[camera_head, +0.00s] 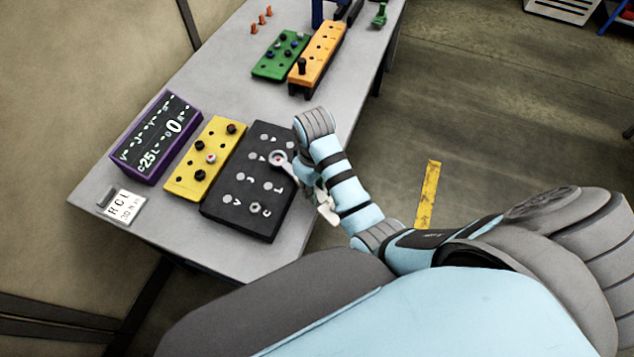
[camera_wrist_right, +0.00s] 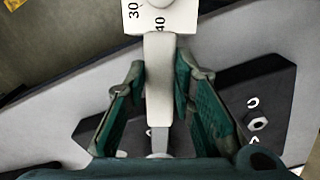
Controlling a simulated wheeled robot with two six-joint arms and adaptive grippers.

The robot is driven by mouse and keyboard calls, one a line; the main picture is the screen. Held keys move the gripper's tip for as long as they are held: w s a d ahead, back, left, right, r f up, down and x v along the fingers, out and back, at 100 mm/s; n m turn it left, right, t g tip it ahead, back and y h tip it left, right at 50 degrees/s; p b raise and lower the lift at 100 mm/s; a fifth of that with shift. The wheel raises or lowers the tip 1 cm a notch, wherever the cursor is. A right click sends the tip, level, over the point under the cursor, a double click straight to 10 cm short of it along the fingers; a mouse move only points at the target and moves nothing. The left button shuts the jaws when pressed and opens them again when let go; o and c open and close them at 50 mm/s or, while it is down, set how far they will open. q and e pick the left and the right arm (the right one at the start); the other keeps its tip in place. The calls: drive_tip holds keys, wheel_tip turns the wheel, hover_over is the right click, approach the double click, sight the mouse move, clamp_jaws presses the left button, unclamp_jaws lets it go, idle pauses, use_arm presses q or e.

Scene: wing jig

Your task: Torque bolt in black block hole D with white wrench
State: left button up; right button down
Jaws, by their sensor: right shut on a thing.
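The black block (camera_head: 222,203) lies near the table's right edge in the head view, with several labelled holes. My right gripper (camera_head: 308,178) is shut on the wrench. In the right wrist view its teal fingers (camera_wrist_right: 158,85) flank the white handle, below a scale marked 30 and 40. What lies under the wrench head is hidden. My left gripper is out of view.
A yellow block (camera_head: 186,180) with several bolts lies left of the black block, then a purple-framed display (camera_head: 131,168) and a white card (camera_head: 123,206). Green (camera_head: 270,68) and orange (camera_head: 322,50) blocks stand farther back. Grey table between the block groups is clear.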

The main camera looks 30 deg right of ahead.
drive_tip(key=shift+s+a+m, duration=0.25)
drive_tip(key=shift+a+m, duration=0.95)
drive_tip(key=shift+a, duration=0.1)
